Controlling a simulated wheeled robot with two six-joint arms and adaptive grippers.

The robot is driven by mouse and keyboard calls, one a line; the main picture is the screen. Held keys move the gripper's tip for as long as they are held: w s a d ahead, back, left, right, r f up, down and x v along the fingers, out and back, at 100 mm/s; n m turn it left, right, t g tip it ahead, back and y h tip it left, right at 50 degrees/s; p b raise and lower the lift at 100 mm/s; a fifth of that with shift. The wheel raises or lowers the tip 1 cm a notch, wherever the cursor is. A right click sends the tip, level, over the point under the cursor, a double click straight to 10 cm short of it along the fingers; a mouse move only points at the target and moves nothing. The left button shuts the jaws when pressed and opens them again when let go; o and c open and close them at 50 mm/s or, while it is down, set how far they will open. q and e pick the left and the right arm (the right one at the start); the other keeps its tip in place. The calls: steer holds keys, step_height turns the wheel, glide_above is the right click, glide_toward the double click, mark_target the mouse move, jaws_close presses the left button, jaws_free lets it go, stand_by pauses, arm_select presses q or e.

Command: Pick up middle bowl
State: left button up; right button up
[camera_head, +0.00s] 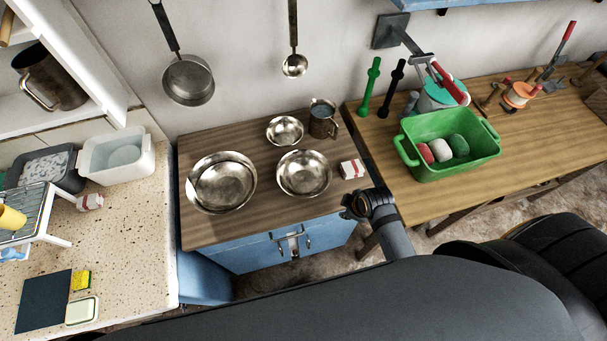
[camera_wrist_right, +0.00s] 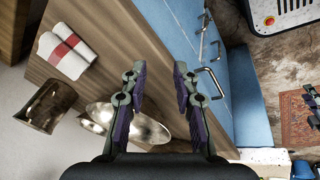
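Three shiny metal bowls stand on the wooden-topped cabinet. The medium bowl (camera_head: 303,173) sits right of the large bowl (camera_head: 221,182), which seems to have another bowl nested in it. The small bowl (camera_head: 285,130) is behind them. My right gripper (camera_head: 357,204) is at the cabinet's front right corner, right of the medium bowl and apart from it. In the right wrist view its two fingers (camera_wrist_right: 158,72) are spread with nothing between them; a metal bowl (camera_wrist_right: 150,127) shows beyond, partly hidden by the fingers. My left gripper is not in view.
A green tub (camera_head: 447,146) is on the right table. The speckled counter (camera_head: 137,235) is at left. Bare wood (camera_head: 262,222) lies in front of the bowls.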

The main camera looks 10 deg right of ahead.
mark_target(321, 189)
steer(key=w+a+r+n+t+y, duration=0.15)
steer(key=w+a+r+n, duration=0.35)
steer(key=n, duration=0.7)
steer(key=x, duration=0.1)
steer(key=p+x, duration=0.1)
steer(key=x, duration=0.2)
steer(key=shift+s+d+f+p, duration=0.15)
steer(key=shift+s+d+p, duration=0.05)
steer(key=shift+d+p, duration=0.1)
steer(key=x, duration=0.1)
steer(key=p+x, duration=0.1)
steer(key=x, duration=0.1)
steer(key=w+x, duration=0.1)
steer(key=shift+w+d+f, duration=0.1)
steer(key=shift+d, duration=0.15)
steer(key=shift+w+a+f, duration=0.1)
steer(key=shift+f, duration=0.2)
steer(key=shift+r, duration=0.1)
steer(key=shift+c, duration=0.7)
jaws_close()
